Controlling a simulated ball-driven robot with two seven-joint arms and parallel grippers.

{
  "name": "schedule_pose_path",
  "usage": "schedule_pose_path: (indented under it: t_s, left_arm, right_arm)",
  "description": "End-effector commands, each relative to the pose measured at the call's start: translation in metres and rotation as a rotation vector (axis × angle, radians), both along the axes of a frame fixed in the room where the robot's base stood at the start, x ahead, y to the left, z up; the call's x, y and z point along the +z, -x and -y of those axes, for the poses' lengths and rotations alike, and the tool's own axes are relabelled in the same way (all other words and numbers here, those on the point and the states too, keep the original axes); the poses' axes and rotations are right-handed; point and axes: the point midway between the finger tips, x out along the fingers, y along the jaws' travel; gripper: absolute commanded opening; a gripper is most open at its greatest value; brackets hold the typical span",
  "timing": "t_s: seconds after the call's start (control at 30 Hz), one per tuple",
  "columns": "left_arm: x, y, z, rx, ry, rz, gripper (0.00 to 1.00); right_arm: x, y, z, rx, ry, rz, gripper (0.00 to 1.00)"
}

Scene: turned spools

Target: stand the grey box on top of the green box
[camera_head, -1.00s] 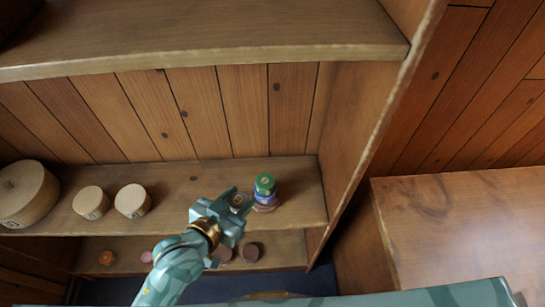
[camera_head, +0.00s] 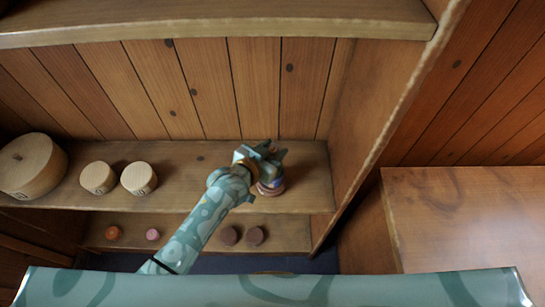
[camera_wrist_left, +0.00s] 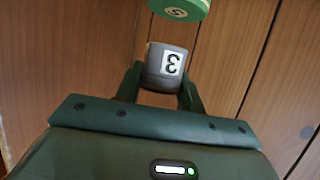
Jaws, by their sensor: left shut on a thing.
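My left gripper (camera_head: 268,153) is over the short stack at the right of the middle shelf. It is shut on the grey box (camera_wrist_left: 165,58), a small round box with a white label marked 3, which looks upside down in the left wrist view. The green box (camera_wrist_left: 180,8) is partly cut off at the top of that view, with a gap between it and the grey box. In the head view my gripper hides the green box, and I cannot make out the grey box there. My right gripper is not in view.
Below my gripper, the purple and pink lower part of the stack (camera_head: 271,188) shows. Round wooden boxes (camera_head: 98,178) stand at the left of the middle shelf (camera_head: 200,200). Several small boxes stand on the lower shelf. The upper shelf (camera_head: 200,22) and a side wall (camera_head: 355,130) bound the space.

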Motion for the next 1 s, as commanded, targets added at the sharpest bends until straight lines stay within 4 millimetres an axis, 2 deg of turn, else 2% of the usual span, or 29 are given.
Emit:
schedule_pose_path:
  t_s: [0.03,0.17,0.57,0.6,0.63,0.67,1.0]
  left_arm:
    - [-0.012,0.000,0.000,0.000,-0.001,-0.002,0.17]
    - [-0.029,0.000,-0.001,0.000,-0.001,-0.002,0.17]
    - [-0.034,0.001,-0.001,0.001,0.000,0.000,0.17]
    - [-0.033,0.001,-0.001,0.001,0.000,0.000,0.49]
    - [-0.032,0.001,-0.001,0.001,0.000,0.000,0.58]
    - [-0.032,0.001,-0.001,0.001,0.000,0.000,0.60]
    - [-0.027,0.002,-0.002,0.001,0.000,0.000,0.60]
  right_arm:
    - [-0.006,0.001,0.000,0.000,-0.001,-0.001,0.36]
    - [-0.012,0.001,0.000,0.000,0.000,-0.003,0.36]
    - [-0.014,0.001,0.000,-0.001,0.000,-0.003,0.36]
    - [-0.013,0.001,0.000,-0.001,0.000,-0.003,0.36]
    - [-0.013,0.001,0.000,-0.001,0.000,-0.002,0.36]
    - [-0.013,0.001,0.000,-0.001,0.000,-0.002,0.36]
    - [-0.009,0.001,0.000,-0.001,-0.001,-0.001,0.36]
